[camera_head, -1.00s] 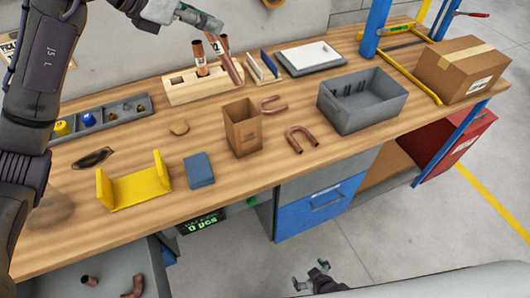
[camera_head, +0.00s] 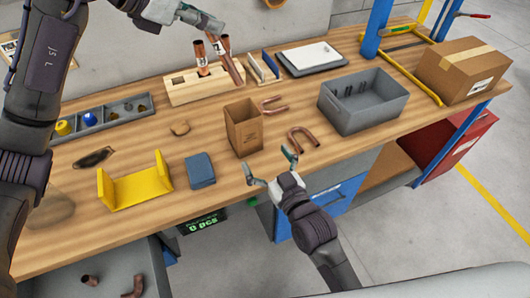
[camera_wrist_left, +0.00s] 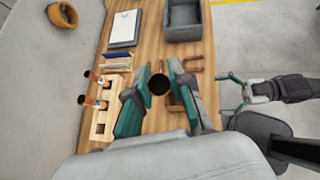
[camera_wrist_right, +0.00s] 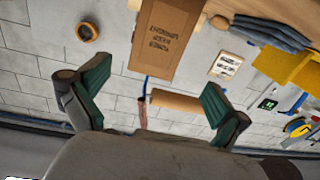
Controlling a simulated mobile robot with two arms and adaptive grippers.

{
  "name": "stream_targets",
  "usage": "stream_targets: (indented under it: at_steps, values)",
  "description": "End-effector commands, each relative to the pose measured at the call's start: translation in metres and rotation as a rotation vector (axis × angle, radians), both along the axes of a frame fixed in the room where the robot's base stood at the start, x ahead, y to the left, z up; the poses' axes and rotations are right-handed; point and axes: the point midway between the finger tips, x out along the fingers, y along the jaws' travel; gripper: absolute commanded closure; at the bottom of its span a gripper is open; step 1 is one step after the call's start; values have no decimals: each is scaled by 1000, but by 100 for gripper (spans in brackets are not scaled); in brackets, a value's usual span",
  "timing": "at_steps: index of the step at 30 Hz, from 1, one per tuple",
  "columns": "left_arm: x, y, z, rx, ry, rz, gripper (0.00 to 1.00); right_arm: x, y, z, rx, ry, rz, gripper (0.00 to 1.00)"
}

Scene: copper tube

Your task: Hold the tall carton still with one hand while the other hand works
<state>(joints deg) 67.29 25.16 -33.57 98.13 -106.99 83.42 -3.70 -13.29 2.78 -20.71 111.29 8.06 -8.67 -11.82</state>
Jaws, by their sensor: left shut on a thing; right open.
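The tall brown carton (camera_head: 244,130) stands upright and open-topped on the bench, near the front edge. Its printed side (camera_wrist_right: 165,40) fills the top middle of the right wrist view. My right gripper (camera_head: 270,168) is open and empty in front of the carton, apart from it. My left gripper (camera_head: 214,30) is shut on a copper tube (camera_head: 234,68), held tilted above the back of the bench; its dark round end (camera_wrist_left: 159,84) shows between the fingers. The tube block (camera_head: 182,93) holds other copper tubes (camera_head: 201,54) upright, behind and left of the carton.
Copper U-bends (camera_head: 303,140) lie right of the carton. A grey bin (camera_head: 362,112) stands further right. A blue block (camera_head: 200,170) and yellow bracket (camera_head: 138,190) are left. A parts tray (camera_head: 115,112) and large cardboard box (camera_head: 464,70) also stand on the bench.

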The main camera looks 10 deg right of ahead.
Motion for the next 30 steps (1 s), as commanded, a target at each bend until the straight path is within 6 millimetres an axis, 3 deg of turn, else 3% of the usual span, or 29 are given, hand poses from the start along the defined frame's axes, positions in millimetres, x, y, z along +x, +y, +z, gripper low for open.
stream_targets:
  at_steps: [8, 21, 30]
  values:
    - [0, 0, 0, -1, -1, 0, 100, 26, 7, 8, 35, -1, -11, 0]
    - [0, 0, 0, -1, -1, 0, 100, 99, 37, 7, 33, 0, -10, 0]
    - [0, 0, 0, -1, -1, 0, 100, 115, 43, 6, 32, 0, -10, 0]
